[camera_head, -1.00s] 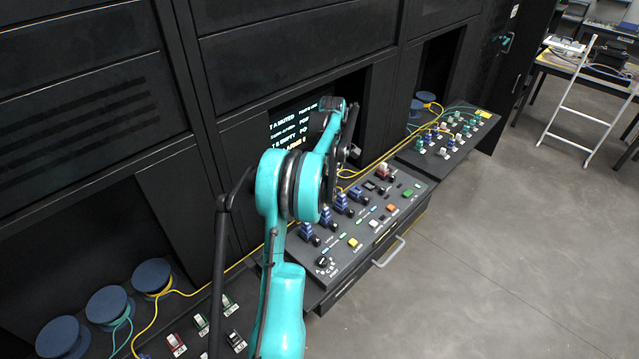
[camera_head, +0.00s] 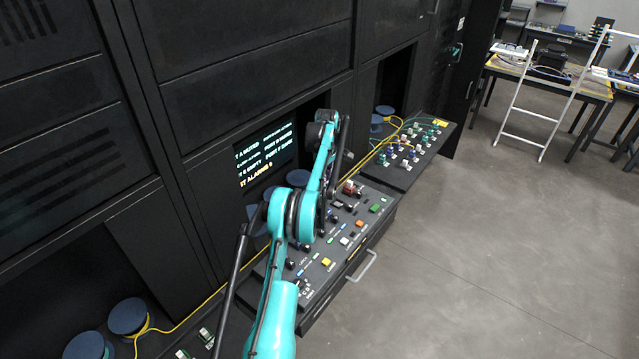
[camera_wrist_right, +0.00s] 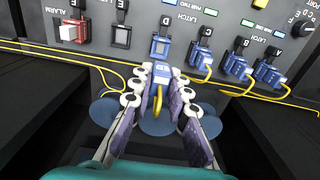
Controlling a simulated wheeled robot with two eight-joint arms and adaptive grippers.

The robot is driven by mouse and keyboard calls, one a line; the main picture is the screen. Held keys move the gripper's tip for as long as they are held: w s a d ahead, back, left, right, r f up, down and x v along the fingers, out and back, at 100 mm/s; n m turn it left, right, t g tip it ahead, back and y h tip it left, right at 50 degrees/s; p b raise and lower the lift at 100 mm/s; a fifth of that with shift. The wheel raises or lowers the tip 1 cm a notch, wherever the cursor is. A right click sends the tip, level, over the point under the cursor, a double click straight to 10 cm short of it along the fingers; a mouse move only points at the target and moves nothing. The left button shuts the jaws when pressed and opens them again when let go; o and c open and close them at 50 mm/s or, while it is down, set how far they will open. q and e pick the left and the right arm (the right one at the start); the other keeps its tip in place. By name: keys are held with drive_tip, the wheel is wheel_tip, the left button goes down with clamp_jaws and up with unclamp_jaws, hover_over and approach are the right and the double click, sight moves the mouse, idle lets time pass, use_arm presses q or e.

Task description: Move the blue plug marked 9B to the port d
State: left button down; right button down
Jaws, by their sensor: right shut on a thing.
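In the right wrist view my right gripper (camera_wrist_right: 161,84) is shut on a blue plug (camera_wrist_right: 163,73) with a yellow cable (camera_wrist_right: 157,102) trailing back between the fingers. The marking on this plug is too small to read. Port D (camera_wrist_right: 160,45), a blue-framed socket under the letter D, is just ahead of the plug. I cannot tell if they touch. Other blue plugs with yellow cables sit at port C (camera_wrist_right: 202,57), port B (camera_wrist_right: 236,64) and port A (camera_wrist_right: 268,73). In the head view the teal arm hides much of the panel. My left gripper is not in view.
A red-and-white alarm switch (camera_wrist_right: 74,32) and port E (camera_wrist_right: 121,37) lie left of port D. Loose yellow cable runs along the panel's lower edge. Blue spools (camera_wrist_right: 165,123) lie below. In the head view a second console (camera_head: 408,160) stands beyond.

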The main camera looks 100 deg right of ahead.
drive_tip(key=shift+f, duration=0.1)
idle(0.3)
drive_tip(key=shift+f+b, duration=2.8)
drive_tip(key=shift+f, duration=1.65)
drive_tip(key=shift+f+b, duration=0.45)
drive_tip(key=shift+f, duration=0.2)
drive_tip(key=c, duration=1.9)
unclamp_jaws()
drive_tip(key=o, duration=0.5)
drive_tip(key=shift+r, duration=0.1)
wheel_tip(320, 180, up, 12)
drive_tip(key=shift+f, duration=0.1)
